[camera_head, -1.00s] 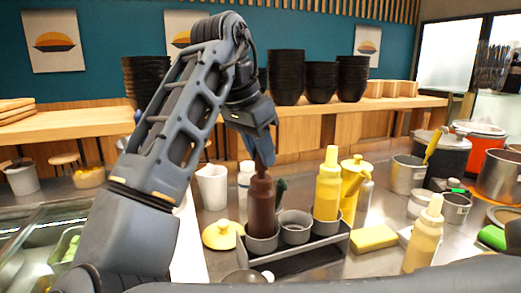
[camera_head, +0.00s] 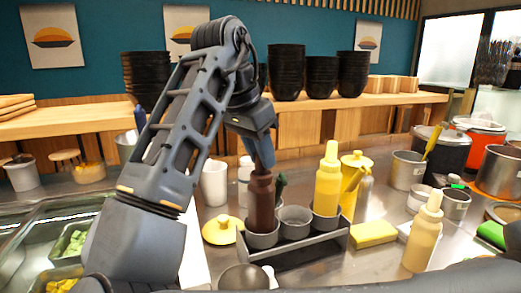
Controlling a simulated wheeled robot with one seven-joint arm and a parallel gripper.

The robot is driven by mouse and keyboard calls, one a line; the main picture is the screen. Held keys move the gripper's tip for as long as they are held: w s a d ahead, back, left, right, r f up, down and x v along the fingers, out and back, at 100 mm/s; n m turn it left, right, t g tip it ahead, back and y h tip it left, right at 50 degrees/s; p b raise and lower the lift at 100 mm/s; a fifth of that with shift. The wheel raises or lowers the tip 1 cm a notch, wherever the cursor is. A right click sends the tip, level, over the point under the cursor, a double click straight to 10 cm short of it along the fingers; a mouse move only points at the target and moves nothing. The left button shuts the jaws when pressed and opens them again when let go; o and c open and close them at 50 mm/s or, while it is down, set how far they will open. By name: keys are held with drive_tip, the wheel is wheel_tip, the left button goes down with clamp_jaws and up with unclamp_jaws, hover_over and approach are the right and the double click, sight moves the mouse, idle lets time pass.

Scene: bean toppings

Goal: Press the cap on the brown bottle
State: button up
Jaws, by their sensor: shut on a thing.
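The brown bottle (camera_head: 261,208) stands upright in the left cup of a grey caddy (camera_head: 312,247) in the head view. My gripper (camera_head: 264,165) points down onto the top of the bottle and is shut on its cap. The gripper hides most of the cap, so I cannot tell how it sits on the neck. A yellow bottle (camera_head: 327,180) stands in the right cup of the same caddy. The middle cup (camera_head: 295,221) looks empty.
A white cup (camera_head: 214,184) and a white bottle (camera_head: 246,180) stand close behind the brown bottle. A yellow lid (camera_head: 221,230) lies left of the caddy. A yellow block (camera_head: 373,234) and a pale yellow bottle (camera_head: 424,236) are to the right. A metal bowl (camera_head: 243,278) is in front.

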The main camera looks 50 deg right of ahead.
drive_tip(key=o, duration=0.8)
drive_tip(key=shift+o, duration=0.3)
drive_tip(key=o, duration=0.4)
drive_tip(key=shift+r, duration=0.1)
drive_tip(key=shift+r+p, duration=3.25)
drive_tip(key=shift+p, duration=0.1)
drive_tip(key=shift+f, duration=0.1)
